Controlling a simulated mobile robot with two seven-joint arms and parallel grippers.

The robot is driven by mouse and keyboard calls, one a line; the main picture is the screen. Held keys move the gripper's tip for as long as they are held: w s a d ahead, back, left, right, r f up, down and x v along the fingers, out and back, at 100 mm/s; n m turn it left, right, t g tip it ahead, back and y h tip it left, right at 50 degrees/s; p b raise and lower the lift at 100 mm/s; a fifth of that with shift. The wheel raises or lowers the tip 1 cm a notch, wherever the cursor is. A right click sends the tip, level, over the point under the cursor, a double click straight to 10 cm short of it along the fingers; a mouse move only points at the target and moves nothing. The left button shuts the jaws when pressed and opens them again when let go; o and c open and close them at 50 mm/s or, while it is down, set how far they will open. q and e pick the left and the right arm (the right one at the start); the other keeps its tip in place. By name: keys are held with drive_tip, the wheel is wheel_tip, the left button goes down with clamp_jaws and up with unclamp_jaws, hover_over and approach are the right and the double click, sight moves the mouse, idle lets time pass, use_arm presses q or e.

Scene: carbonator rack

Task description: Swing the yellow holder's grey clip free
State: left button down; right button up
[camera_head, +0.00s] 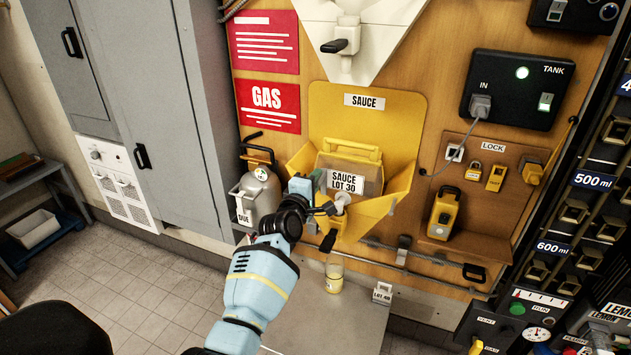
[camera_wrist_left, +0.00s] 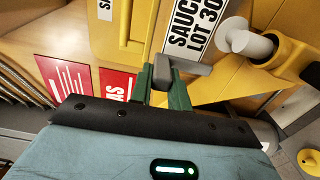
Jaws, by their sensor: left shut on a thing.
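The yellow holder (camera_head: 385,207) is fixed to the wooden panel under a SAUCE label. It cradles a container (camera_head: 365,178) marked SAUCE LOT 30, with a yellow handle and a pale nozzle (camera_head: 342,199) at its front. My left gripper (camera_head: 320,181) is at the holder's left front side. In the left wrist view, its green fingers (camera_wrist_left: 164,90) are closed around the grey clip (camera_wrist_left: 190,66), beside the label and left of the nozzle (camera_wrist_left: 247,43). In the head view the clip is mostly hidden by the gripper. My right gripper is not in view.
A grey gas cylinder (camera_head: 262,187) stands close left of my left gripper. A small jar (camera_head: 334,275) with yellow content stands below the nozzle. A rail (camera_head: 425,263) runs along the panel's lower edge. A lock board (camera_head: 480,195) is at the right.

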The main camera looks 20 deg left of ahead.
use_arm(q)
drive_tip(key=c, duration=1.3)
unclamp_jaws()
drive_tip(key=shift+a, duration=0.1)
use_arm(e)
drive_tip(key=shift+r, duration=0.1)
use_arm(q)
drive_tip(key=s, duration=0.5)
drive_tip(key=s+p, duration=0.1)
drive_tip(key=s, duration=0.1)
drive_tip(key=shift+s+d, duration=0.25)
drive_tip(key=shift+s, duration=0.15)
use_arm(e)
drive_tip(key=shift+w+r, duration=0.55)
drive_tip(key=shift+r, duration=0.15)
